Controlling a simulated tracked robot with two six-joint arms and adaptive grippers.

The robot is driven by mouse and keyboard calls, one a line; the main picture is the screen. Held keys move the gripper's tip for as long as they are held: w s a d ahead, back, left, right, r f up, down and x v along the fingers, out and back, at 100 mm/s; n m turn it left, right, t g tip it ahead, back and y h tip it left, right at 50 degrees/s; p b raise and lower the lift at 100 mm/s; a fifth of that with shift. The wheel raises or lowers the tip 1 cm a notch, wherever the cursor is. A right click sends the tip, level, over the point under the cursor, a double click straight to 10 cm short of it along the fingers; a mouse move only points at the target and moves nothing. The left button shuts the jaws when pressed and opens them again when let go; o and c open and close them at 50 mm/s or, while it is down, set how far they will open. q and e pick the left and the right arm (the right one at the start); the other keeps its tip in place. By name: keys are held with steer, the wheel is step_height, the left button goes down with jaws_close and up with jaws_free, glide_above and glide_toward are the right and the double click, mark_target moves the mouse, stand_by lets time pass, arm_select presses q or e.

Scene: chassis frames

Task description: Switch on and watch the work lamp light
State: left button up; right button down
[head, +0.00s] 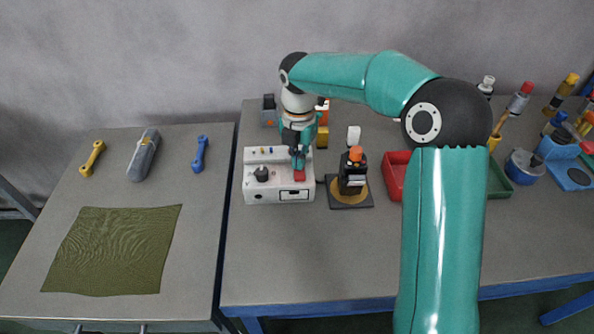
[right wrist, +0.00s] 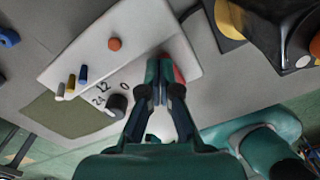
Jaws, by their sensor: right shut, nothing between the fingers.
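A white control box (head: 254,193) stands on the main table. It carries a black knob (head: 261,174), small coloured pegs and a red switch piece (head: 300,175). In the right wrist view the white panel (right wrist: 90,50) shows the knob (right wrist: 117,103), an orange round piece (right wrist: 115,43) and the marks 12, 0 and 24. My right gripper (head: 298,160) points down at the red piece, shut and empty. In the right wrist view its fingertips (right wrist: 161,80) partly cover the red piece (right wrist: 178,70); I cannot tell whether they touch it. I cannot surely identify a lamp or any lit light.
A black device with an orange top (head: 353,172) stands on a dark plate right of the box. A red tray (head: 393,178) and a blue pot (head: 524,168) are further right. A side table holds wrenches, a grey case (head: 144,155) and a green mat (head: 115,250).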

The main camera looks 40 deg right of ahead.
step_height(320, 180, up, 7)
steer(key=p, duration=0.6)
steer(key=shift+p, duration=0.4)
steer(key=shift+f, duration=0.1)
stand_by(0.3)
